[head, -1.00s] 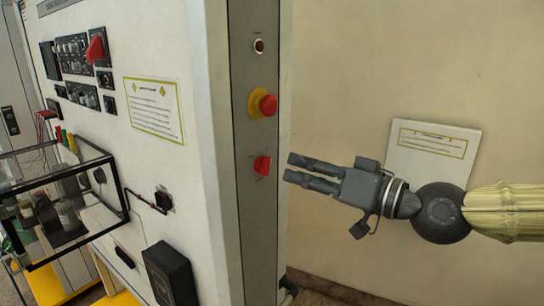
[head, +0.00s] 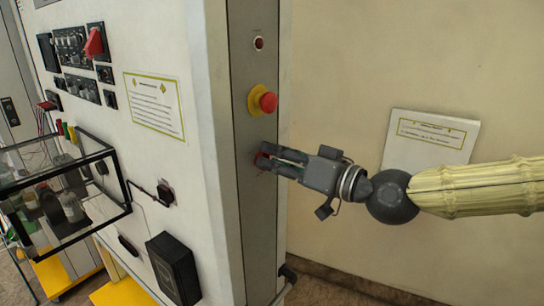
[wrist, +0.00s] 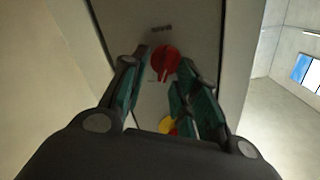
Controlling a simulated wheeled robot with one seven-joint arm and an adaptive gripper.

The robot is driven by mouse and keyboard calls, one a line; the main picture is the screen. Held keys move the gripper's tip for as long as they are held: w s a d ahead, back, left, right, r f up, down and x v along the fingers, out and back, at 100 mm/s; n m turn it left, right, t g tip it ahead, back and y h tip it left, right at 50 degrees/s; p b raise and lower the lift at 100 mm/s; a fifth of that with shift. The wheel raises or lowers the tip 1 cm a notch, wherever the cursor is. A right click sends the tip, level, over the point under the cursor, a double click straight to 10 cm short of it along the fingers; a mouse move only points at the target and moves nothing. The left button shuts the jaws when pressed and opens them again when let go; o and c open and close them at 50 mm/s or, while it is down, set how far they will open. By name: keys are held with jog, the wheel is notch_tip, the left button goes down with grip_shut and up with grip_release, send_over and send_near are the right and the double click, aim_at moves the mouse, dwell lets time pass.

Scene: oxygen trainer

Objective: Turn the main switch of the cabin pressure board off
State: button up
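The main switch is a red rotary knob on the narrow grey side panel. In the head view the knob (head: 262,160) is mostly hidden by my gripper (head: 266,157), whose fingertips are at it. The fingers are open and I see no contact. The knob's pointer ridge runs nearly up and down in the wrist view.
A red mushroom button (head: 267,102) on a yellow base sits just above the knob. A red indicator (head: 259,43) is higher up. The white board front (head: 165,60) carries switches and a glass case (head: 110,200). A wall with a paper sign (head: 428,140) is behind my arm.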

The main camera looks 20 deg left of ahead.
jog(key=c, duration=0.6)
grip_shut()
jog(key=shift+s+a, duration=0.1)
jog(key=shift+a, duration=0.05)
jog(key=shift+s+a+f+n+b, duration=0.1)
jog(key=shift+s+n+b, duration=0.05)
jog(key=shift+n+b, duration=2.5)
jog(key=shift+s+d+f+n+b, duration=0.1)
jog(key=shift+s+n+b, duration=0.1)
jog(key=shift+n+b, duration=2.4)
jog(key=shift+s+a+n+b, duration=0.15)
jog(key=shift+n+b, duration=1.7)
jog(key=shift+b, duration=1.55)
jog(key=shift+r, duration=0.1)
